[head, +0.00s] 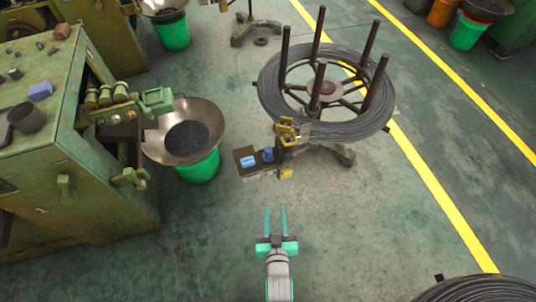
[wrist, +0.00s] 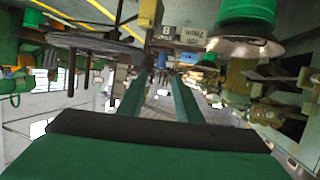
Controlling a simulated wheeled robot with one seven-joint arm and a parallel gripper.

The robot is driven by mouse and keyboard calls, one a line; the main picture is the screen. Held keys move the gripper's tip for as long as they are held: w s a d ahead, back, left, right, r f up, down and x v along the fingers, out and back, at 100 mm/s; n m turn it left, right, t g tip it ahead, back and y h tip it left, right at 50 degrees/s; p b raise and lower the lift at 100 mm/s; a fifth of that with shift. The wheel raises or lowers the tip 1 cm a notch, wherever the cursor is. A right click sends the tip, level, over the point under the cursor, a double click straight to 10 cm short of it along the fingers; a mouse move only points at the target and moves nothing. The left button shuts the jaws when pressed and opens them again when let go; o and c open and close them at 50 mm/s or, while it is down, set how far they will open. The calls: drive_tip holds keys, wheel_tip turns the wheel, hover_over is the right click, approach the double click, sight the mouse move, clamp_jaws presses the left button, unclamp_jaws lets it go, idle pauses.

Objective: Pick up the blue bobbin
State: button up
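The blue bobbin (head: 268,154) is a small dark-blue piece standing on a small brown shelf (head: 243,173) beside the wire reel stand. A lighter blue block (head: 248,161) sits just left of it on the same shelf. My gripper (head: 275,211) is in front of the shelf, nearer to me and apart from the bobbin. Its two teal fingers are spread with nothing between them.
A large wire coil (head: 355,132) on a stand with upright posts rises behind the shelf. A metal bowl on a green bucket (head: 197,166) stands left of it, beside a green machine (head: 75,170). Another coil (head: 480,290) is at the lower right. Floor around my gripper is clear.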

approach(269, 154)
drive_tip(key=f+x, duration=0.1)
drive_tip(key=x, duration=0.3)
drive_tip(key=shift+g, duration=0.3)
drive_tip(key=shift+r+x, duration=0.15)
drive_tip(key=shift+x, duration=1.35)
drive_tip(key=shift+r+x, duration=0.15)
drive_tip(key=shift+x, duration=1.4)
drive_tip(key=shift+a, duration=0.1)
drive_tip(key=c, duration=0.7)
